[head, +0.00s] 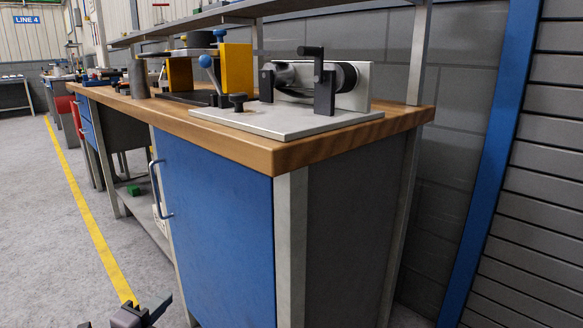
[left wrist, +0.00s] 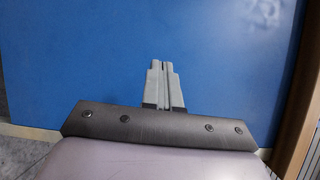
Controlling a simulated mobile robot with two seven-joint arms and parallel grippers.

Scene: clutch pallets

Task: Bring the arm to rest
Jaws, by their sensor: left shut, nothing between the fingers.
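My left gripper (head: 150,310) shows at the bottom edge of the head view, low beside the blue cabinet of the workbench. In the left wrist view its two grey fingers (left wrist: 164,86) are together with nothing between them. The blue cabinet door (left wrist: 90,60) fills most of that view behind the fingers. I cannot tell the exact gap between the fingertips and the door. Most of my left arm is outside the head view. My right gripper is not in view.
The workbench has a wooden top (head: 290,146) and a blue door (head: 222,215) with a handle (head: 158,190). A grey plate with a fixture (head: 345,85) stands on top, with a yellow fixture (head: 237,68) behind it. Open floor (head: 40,230) with a yellow line (head: 85,215) lies left.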

